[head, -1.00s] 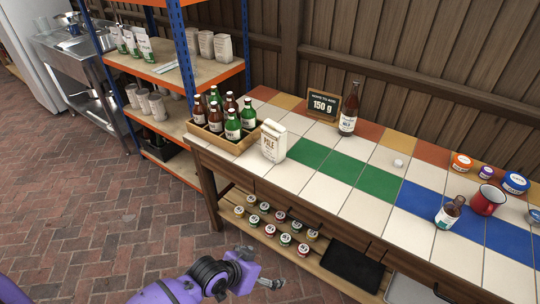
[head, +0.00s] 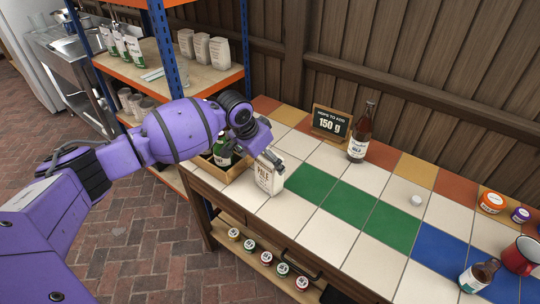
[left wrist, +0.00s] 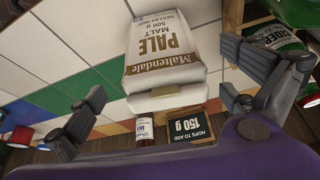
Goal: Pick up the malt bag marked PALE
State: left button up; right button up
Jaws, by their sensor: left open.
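The white malt bag marked PALE (head: 268,180) stands upright on the tiled table, beside the wooden bottle crate. My left gripper (head: 266,155) is at the top of the bag, partly covering it and the crate. In the left wrist view, the bag (left wrist: 167,45) shows upside down between the two spread fingers of my left gripper (left wrist: 163,70), which is open. The bag looks clear of the left-hand finger; the other finger is close to its side, and I cannot tell whether they touch. My right gripper is not in view.
The bottle crate (head: 236,176) stands left of the bag, mostly hidden by my arm. A sign reading 150 g (head: 331,122) and a brown bottle (head: 361,133) stand behind. A red mug (head: 520,256) is far right. Tiles right of the bag are clear.

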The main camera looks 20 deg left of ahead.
pick_arm(q)
jog(key=shift+x, duration=0.95)
jog(key=x, duration=0.3)
jog(key=shift+w+a+f, duration=0.1)
jog(key=shift+a, duration=0.05)
jog(key=shift+w+f, duration=0.1)
jog(key=shift+f, duration=0.15)
jog(key=c, duration=1.6)
jog(key=shift+c, duration=0.7)
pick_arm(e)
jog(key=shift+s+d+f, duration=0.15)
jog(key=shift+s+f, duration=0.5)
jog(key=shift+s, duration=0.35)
pick_arm(q)
jog(key=shift+w+r, duration=0.1)
jog(key=shift+r, duration=0.05)
